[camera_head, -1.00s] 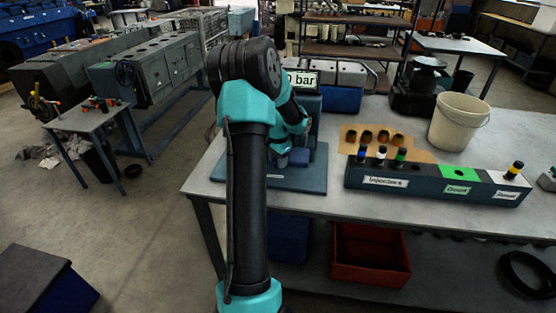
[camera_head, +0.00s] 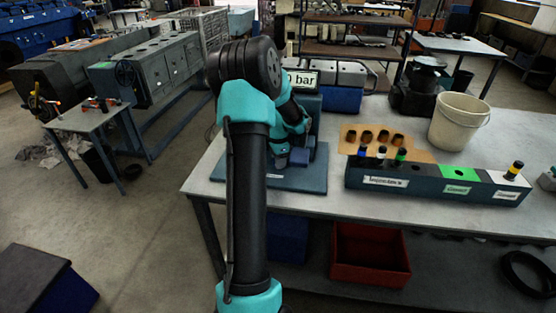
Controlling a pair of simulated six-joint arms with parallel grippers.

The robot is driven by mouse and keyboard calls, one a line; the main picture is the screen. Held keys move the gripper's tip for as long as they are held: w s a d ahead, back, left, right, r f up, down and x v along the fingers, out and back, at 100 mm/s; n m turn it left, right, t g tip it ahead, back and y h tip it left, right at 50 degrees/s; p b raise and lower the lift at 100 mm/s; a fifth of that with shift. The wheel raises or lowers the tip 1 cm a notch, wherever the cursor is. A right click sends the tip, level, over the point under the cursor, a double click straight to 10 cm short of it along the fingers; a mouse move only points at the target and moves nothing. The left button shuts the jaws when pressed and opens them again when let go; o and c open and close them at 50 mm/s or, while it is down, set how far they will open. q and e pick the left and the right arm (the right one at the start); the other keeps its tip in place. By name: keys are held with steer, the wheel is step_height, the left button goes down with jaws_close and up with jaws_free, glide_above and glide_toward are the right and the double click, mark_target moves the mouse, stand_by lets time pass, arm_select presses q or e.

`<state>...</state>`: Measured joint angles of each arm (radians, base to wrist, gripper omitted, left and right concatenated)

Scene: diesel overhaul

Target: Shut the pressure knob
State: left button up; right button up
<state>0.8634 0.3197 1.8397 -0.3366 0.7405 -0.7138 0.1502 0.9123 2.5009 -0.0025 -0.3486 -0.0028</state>
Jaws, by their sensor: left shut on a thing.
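The pressure test stand is a blue-grey unit on a flat base plate (camera_head: 310,183) at the left end of the table. Its display (camera_head: 303,79) reads "0 bar", with its left edge covered by my arm. My left gripper (camera_head: 296,157) is low in front of the stand, partly hidden behind my own black and teal arm. It is shut on the pressure knob, which is mostly hidden by the gripper, so its turn angle cannot be read. My right gripper is out of the picture.
A long injector rack (camera_head: 420,184) with labelled sections stands to the right. Several brown cups lie on a cardboard sheet (camera_head: 425,155) behind it. A white bucket (camera_head: 457,122) stands at the back right. A red crate (camera_head: 370,254) is under the table.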

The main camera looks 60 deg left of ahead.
arm_select(q)
steer(key=shift+m, duration=2)
steer(key=o, duration=0.9)
step_height(320, 180, up, 18)
steer(key=shift+f, duration=0.25)
